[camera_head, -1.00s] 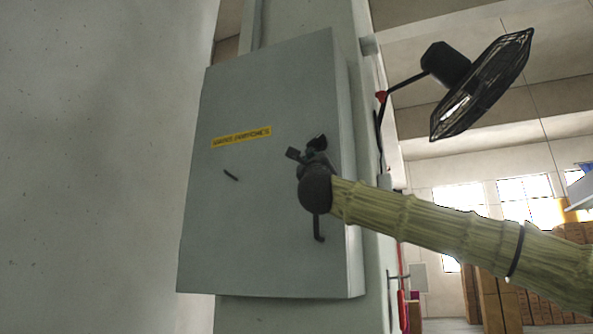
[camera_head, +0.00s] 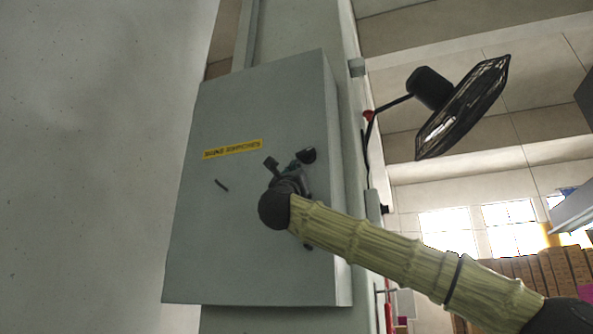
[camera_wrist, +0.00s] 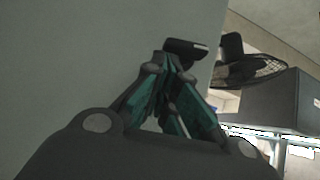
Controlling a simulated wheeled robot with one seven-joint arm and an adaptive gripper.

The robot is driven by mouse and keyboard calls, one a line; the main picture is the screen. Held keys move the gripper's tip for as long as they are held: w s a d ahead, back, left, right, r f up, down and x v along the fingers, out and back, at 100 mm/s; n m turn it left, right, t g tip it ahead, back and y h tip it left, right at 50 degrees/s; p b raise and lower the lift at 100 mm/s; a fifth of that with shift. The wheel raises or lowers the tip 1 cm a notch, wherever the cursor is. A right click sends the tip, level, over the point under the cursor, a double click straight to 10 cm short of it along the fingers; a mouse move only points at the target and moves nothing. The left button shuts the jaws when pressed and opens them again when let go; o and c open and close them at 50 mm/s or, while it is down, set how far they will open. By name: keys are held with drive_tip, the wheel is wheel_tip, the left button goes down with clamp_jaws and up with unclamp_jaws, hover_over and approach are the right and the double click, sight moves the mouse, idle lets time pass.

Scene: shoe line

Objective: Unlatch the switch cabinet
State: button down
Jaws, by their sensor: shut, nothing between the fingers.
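The switch cabinet (camera_head: 250,255) is a grey box on a column, its door flat and apparently closed, with a yellow label (camera_head: 232,149). A short dark mark (camera_head: 222,186) shows on the door below the label. My gripper (camera_head: 293,178) is in front of the door's right part. In the wrist view my gripper (camera_wrist: 174,66) is shut, its teal-padded fingers together and empty. A dark bar (camera_wrist: 185,48), possibly the latch handle, lies just beyond the fingertips. I cannot tell whether they touch it. My arm hides part of the door's lower right.
A black fan (camera_head: 462,108) juts out right of the cabinet and also shows in the wrist view (camera_wrist: 255,70). A pale wall (camera_head: 90,170) fills the left. Stacked brown boxes (camera_head: 530,272) and bright windows stand far behind at right.

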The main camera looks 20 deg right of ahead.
drive_tip(key=v, duration=1)
drive_tip(key=shift+d, duration=0.2)
drive_tip(key=shift+f, duration=0.1)
